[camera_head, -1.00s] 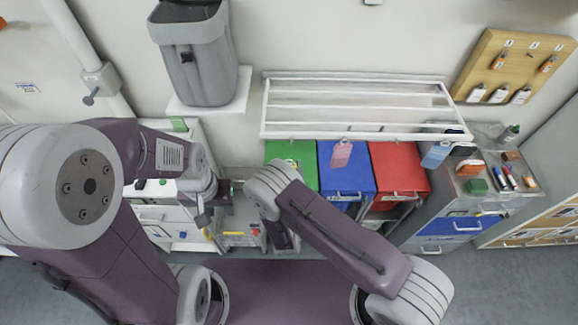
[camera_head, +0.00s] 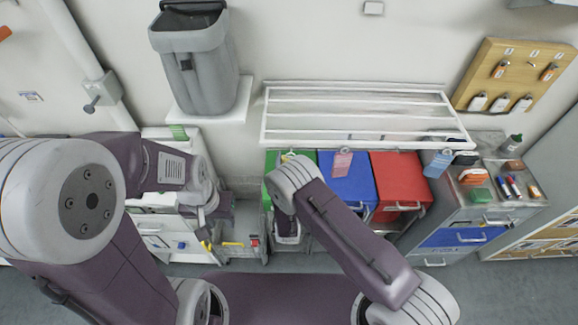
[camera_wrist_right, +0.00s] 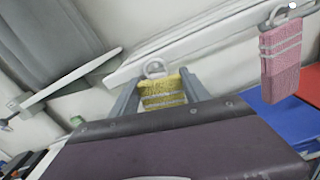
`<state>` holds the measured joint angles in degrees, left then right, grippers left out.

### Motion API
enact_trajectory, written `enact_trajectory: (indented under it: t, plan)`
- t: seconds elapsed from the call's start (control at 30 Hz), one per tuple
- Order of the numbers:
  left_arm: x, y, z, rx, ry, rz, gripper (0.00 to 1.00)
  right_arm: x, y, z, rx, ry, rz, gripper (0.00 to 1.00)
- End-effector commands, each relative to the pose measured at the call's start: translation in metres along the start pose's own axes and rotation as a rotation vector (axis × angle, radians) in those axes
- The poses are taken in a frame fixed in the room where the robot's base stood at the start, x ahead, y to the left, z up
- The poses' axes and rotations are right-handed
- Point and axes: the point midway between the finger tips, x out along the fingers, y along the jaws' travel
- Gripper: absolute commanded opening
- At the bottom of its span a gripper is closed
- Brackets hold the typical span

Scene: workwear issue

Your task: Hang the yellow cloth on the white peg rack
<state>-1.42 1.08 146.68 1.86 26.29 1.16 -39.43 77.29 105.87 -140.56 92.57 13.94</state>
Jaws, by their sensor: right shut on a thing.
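The yellow cloth (camera_wrist_right: 163,92) has pale stripes and a white loop (camera_wrist_right: 154,68) at its top. My right gripper (camera_wrist_right: 160,86) is shut on it, with a finger on each side, in the right wrist view. In the head view my right wrist hides most of this gripper; a small yellow bit shows above it. The white peg rack (camera_head: 365,142) is on the wall; its white edge (camera_wrist_right: 200,40) is just beyond the cloth in the wrist view. The cloth appears apart from it. My left gripper (camera_head: 212,212) is at the left; its jaws are unclear.
A pink cloth (camera_head: 342,163) and a blue cloth (camera_head: 437,164) hang at the rack's front. Green (camera_head: 270,185), blue (camera_head: 362,172) and red (camera_head: 398,178) bins stand below. A grey bin (camera_head: 205,75) sits on a shelf to the left. A cluttered cabinet (camera_head: 500,208) is at the right.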

Motion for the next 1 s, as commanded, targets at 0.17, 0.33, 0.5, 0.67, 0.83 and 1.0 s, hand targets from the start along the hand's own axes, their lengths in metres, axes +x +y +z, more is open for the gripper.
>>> enact_trajectory:
  t: [0.17,0.33,0.5,0.67,0.83,1.0]
  plan:
    - [0.005,0.000,0.001,0.000,0.000,0.000,0.36,0.014,0.000,-0.001,0.002,-0.002,-0.001,0.22]
    - [0.015,0.000,0.002,0.000,0.000,0.000,0.36,0.025,-0.001,-0.006,0.003,-0.002,-0.001,0.22]
    - [0.021,0.000,0.002,0.000,0.000,0.000,0.36,0.031,-0.002,-0.007,0.001,-0.002,-0.001,0.22]
    - [0.023,-0.001,0.002,0.000,0.000,0.000,0.36,0.033,-0.002,-0.006,0.002,-0.002,-0.003,0.22]
    - [0.023,-0.001,0.002,0.000,0.000,0.000,0.36,0.033,-0.002,-0.005,0.002,-0.003,-0.004,0.22]
    - [0.023,0.000,0.002,0.000,0.000,0.000,0.36,0.034,-0.003,-0.005,0.003,-0.004,-0.005,0.22]
